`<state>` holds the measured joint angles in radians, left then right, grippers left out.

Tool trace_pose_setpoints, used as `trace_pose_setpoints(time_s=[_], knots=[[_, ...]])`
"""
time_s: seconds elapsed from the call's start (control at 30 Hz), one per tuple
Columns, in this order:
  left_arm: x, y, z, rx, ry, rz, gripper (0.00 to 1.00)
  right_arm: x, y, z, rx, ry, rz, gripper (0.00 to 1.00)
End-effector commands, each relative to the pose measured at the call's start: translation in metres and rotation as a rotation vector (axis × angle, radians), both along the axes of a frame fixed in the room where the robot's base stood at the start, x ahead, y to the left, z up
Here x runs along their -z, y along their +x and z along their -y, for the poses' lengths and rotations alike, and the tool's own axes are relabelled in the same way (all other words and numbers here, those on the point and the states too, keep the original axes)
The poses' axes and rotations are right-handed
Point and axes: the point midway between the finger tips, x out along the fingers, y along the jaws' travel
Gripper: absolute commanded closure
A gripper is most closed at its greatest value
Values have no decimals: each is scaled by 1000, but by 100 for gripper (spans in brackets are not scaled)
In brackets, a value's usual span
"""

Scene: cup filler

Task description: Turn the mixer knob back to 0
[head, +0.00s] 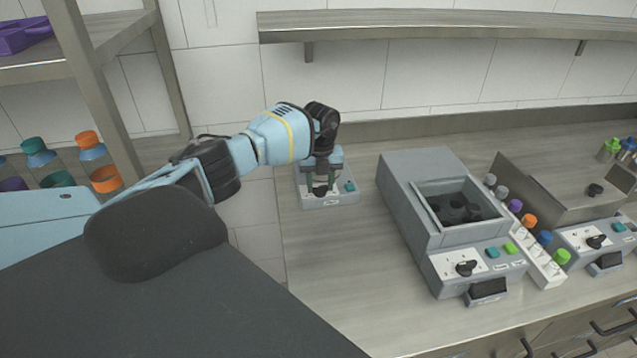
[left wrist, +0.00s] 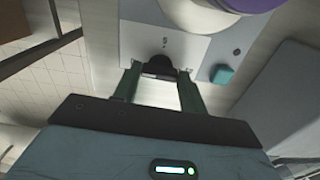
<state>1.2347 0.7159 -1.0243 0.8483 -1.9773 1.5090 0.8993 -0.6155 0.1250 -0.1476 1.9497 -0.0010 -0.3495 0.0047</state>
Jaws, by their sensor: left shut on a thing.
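The mixer (head: 330,203) is a small grey device with a white panel, a black knob (head: 320,191) and a teal button (head: 350,186). It stands near the left end of the counter. My left gripper (head: 322,184) reaches down over it and is shut on the knob. In the left wrist view, the green fingers (left wrist: 160,84) sit on either side of the black knob (left wrist: 158,66), in front of the white panel. The teal button (left wrist: 222,74) shows to the right there. The knob's pointer and scale cannot be read. My right gripper is not in view.
A larger grey machine (head: 415,190) with its own black knob stands to the right. Beyond it are a rack of coloured-cap vials (head: 537,258) and another machine (head: 590,240). A wall shelf (head: 440,24) hangs above. Left shelving holds bottles (head: 97,165). The counter before the mixer is clear.

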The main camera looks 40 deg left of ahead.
Motion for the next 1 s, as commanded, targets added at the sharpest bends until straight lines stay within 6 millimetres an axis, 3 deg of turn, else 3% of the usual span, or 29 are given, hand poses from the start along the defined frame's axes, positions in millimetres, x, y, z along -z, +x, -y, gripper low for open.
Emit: trace_pose_setpoints(time_s=[0.67, 0.7, 0.87, 1.0], knots=[[0, 0, 0, -65, -1, 1, 81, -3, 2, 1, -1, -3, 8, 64], [0, 0, 0, -65, -1, 1, 56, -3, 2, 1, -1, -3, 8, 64], [0, 0, 0, -64, 0, 0, 36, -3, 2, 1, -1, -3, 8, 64], [0, 0, 0, -63, 0, 0, 36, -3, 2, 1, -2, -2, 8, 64]])
